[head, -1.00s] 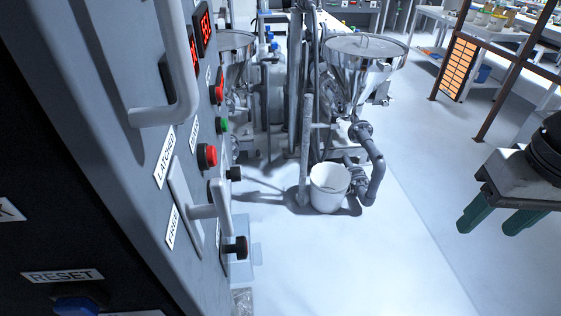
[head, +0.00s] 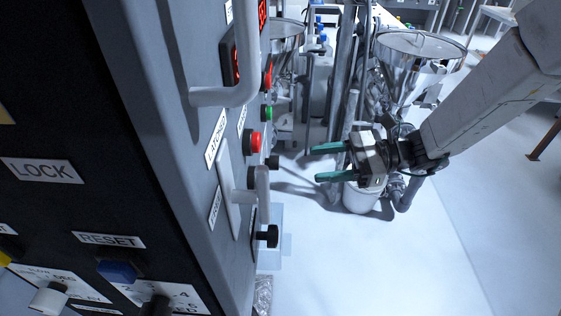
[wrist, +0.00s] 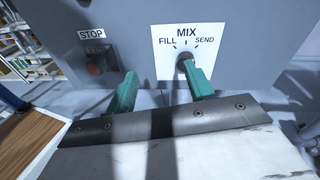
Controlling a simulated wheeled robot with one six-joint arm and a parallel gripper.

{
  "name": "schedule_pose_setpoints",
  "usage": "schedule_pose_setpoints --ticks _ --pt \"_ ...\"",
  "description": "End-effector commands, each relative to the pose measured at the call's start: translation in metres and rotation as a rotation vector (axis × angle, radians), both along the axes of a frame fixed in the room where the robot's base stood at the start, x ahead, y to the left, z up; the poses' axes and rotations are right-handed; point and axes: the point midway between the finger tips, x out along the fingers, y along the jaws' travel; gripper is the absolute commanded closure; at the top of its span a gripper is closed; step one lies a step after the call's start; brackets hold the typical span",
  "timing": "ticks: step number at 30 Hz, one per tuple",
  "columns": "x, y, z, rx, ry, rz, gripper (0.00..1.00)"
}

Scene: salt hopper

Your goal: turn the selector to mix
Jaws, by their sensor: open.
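The selector (wrist: 184,58) is a small dark knob on a white plate (wrist: 172,70) in the wrist view, with FILL at left, MIX at top and SEND at right. Its pointer direction cannot be read. My gripper (wrist: 163,70) is open, with two teal fingers. The right fingertip overlaps the knob's lower right side; whether it touches cannot be told. I cannot pick out this selector there.
A red STOP button (wrist: 95,68) sits left of the selector. In the head view, the grey panel (head: 185,130) carries a handle (head: 238,95), buttons and a black knob (head: 267,236). A steel hopper (head: 415,70) and white bucket (head: 360,197) stand behind my arm.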

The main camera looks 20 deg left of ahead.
Motion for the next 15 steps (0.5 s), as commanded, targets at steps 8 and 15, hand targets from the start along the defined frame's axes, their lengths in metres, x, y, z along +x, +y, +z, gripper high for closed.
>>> schedule_pose_setpoints --ticks 8,15 --pt "0.028 0.025 -0.038 0.059 0.168 -0.122 0.47" --pt "0.024 0.053 -0.04 0.061 0.176 -0.127 0.47"
